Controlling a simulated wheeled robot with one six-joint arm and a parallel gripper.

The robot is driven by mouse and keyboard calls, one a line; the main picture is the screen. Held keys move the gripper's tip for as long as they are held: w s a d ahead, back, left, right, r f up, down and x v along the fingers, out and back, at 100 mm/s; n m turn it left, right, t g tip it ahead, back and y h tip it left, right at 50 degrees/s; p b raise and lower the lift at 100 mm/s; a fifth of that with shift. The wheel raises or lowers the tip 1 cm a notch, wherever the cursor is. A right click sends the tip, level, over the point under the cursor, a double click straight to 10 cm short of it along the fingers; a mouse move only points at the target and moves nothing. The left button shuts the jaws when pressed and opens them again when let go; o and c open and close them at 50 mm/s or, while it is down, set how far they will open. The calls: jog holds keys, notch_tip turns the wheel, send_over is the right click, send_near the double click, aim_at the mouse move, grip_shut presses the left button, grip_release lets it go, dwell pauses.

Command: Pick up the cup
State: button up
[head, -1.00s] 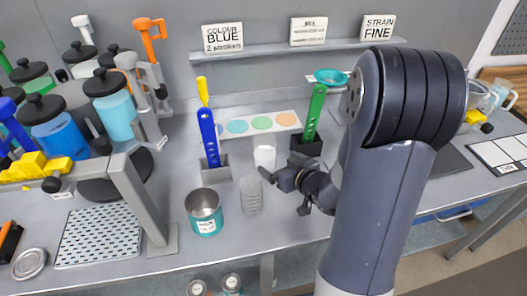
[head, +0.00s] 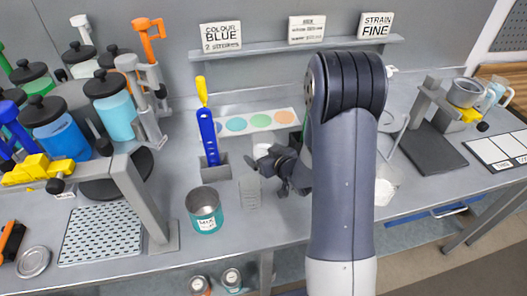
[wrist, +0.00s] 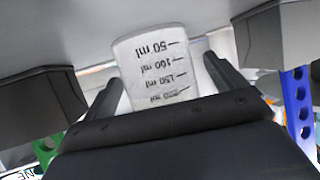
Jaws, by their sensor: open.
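The cup (head: 250,191) is a clear, greyish measuring cup standing upright on the bench, right of a teal-banded metal can. In the wrist view the cup (wrist: 158,66) shows upside down, with ml marks, between my two fingers and lined up with them. My gripper (head: 266,177) is open and low over the bench, just right of and behind the cup in the head view. In the wrist view my gripper (wrist: 160,80) has gaps on both sides of the cup. How far the cup reaches in between the fingers I cannot tell.
The metal can (head: 205,212) stands close to the cup's left. Behind are a blue brush in a holder (head: 209,135), a white cup partly hidden by my gripper (head: 262,149), and a strip of coloured circles (head: 236,125). The bench in front of the cup is clear.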

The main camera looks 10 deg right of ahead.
jog(key=shift+c, duration=0.5)
jog(key=c, duration=1)
jog(key=shift+c, duration=0.5)
jog(key=shift+r, duration=0.15)
